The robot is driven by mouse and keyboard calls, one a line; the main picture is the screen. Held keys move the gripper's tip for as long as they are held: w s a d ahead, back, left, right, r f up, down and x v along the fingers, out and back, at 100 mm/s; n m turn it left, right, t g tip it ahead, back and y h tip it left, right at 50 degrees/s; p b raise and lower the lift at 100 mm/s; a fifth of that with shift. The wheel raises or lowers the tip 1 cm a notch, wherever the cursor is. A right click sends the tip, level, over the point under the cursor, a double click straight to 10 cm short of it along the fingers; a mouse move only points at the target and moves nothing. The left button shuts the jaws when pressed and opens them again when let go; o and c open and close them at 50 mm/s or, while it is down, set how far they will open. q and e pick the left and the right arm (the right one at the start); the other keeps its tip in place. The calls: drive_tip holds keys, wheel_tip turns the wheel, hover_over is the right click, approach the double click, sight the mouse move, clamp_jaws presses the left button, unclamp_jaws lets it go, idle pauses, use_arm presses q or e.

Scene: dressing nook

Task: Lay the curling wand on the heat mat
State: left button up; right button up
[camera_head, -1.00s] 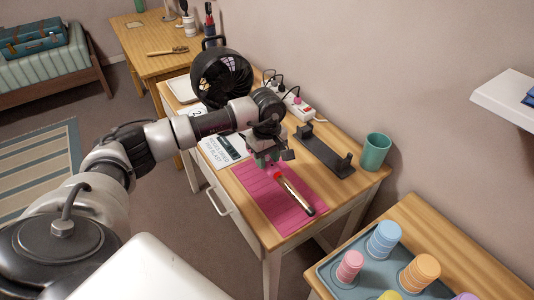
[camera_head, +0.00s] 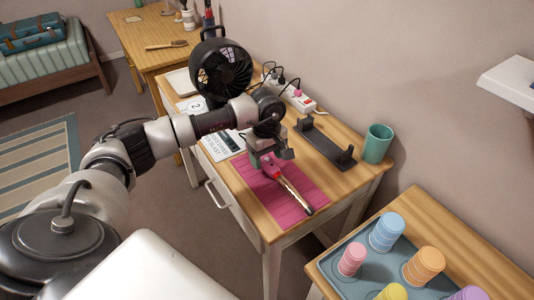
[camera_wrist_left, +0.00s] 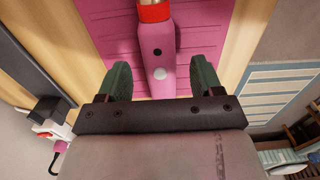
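The curling wand (camera_head: 290,189) lies over the pink heat mat (camera_head: 258,196), its barrel pointing to the front right. It appears to rest on the mat. My left gripper (camera_head: 264,163) is low over the mat at the wand's pink handle. In the left wrist view the two green fingertips (camera_wrist_left: 160,82) stand on either side of the handle (camera_wrist_left: 158,52), with a gap on each side, so the gripper is open. The mat (camera_wrist_left: 107,30) shows beneath. My right gripper is not in view.
A black stand (camera_head: 325,148) and a green cup (camera_head: 377,144) stand behind the mat. A power strip (camera_head: 296,99) and a black fan (camera_head: 221,68) are farther back. A printed card (camera_head: 222,146) lies left of the mat. A tray with colored stacks (camera_head: 334,264) is at front right.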

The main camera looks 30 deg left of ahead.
use_arm(q)
wheel_tip(320, 180, up, 11)
idle(0.7)
idle(0.4)
